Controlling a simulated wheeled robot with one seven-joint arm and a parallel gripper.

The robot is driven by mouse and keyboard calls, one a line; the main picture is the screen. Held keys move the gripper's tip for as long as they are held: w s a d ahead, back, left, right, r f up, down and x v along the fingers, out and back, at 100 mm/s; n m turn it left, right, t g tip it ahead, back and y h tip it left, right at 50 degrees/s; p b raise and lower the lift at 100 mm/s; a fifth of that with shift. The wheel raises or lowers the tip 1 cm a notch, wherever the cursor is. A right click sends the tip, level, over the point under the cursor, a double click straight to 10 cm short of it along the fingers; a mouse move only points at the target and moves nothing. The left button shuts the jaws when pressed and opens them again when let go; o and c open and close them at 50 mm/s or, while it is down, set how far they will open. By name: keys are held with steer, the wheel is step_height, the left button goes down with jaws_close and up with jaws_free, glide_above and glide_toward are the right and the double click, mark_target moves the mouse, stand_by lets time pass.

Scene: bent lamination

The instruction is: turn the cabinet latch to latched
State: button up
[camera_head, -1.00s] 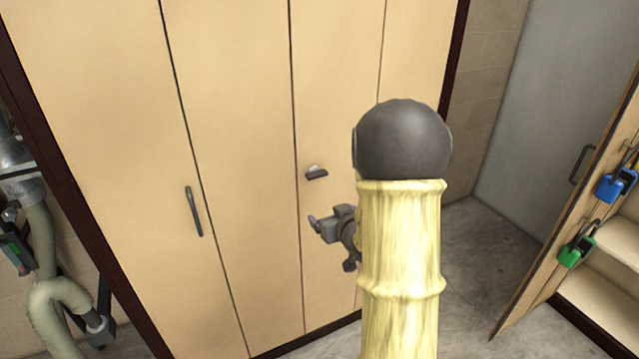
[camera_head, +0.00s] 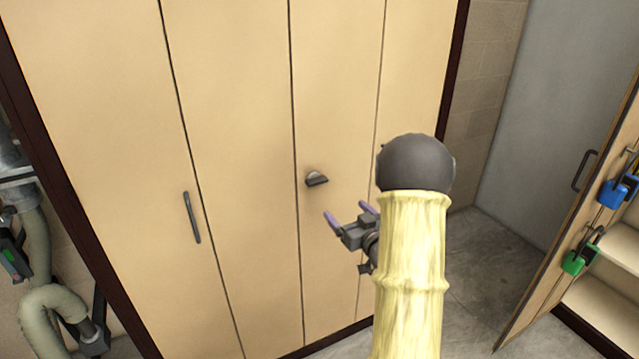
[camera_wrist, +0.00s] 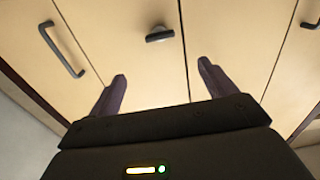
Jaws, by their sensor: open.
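My arm hides part of the doors at the right.
A long dark handle (camera_head: 192,217) is on the door to the left. At the right, an open cabinet door (camera_head: 545,265) carries blue (camera_head: 615,190) and green (camera_head: 578,260) clamps. A hose (camera_head: 40,240) hangs at the far left. The space before the latch looks clear.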

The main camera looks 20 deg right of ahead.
mark_target(319, 182)
steer(key=w+p, duration=0.1)
steer(key=w, duration=0.4)
steer(key=w+p, duration=0.1)
steer(key=w, duration=0.5)
steer(key=w+p, duration=0.1)
steer(key=w, duration=0.4)
steer(key=shift+w+a, duration=0.25)
steer(key=shift+a, duration=0.05)
steer(key=c, duration=1)
